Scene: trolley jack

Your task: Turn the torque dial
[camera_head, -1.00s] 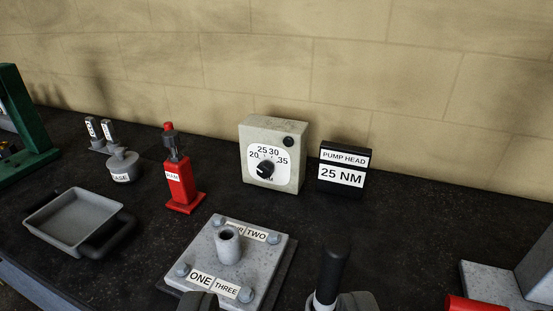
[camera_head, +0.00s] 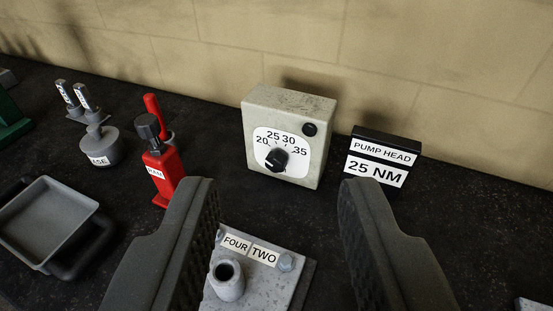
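The torque dial is a black round knob (camera_head: 277,159) on the white scale of a pale grey box (camera_head: 310,165). The scale reads 20, 25, 30 and 35, and the knob's light mark seems to point to the left, near the 20 side. The box stands upright on the dark bench near the wall. My gripper (camera_head: 274,210) is open and empty in the camera view. Its two dark fingers are spread wide below and in front of the box, apart from the knob.
A black sign (camera_head: 381,160) reading "PUMP HEAD 25 NM" stands right of the box. A red part (camera_head: 162,165) stands left, near a grey canister (camera_head: 100,145) and a grey tray (camera_head: 45,220). A bolted plate (camera_head: 262,272) with a tube lies in front.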

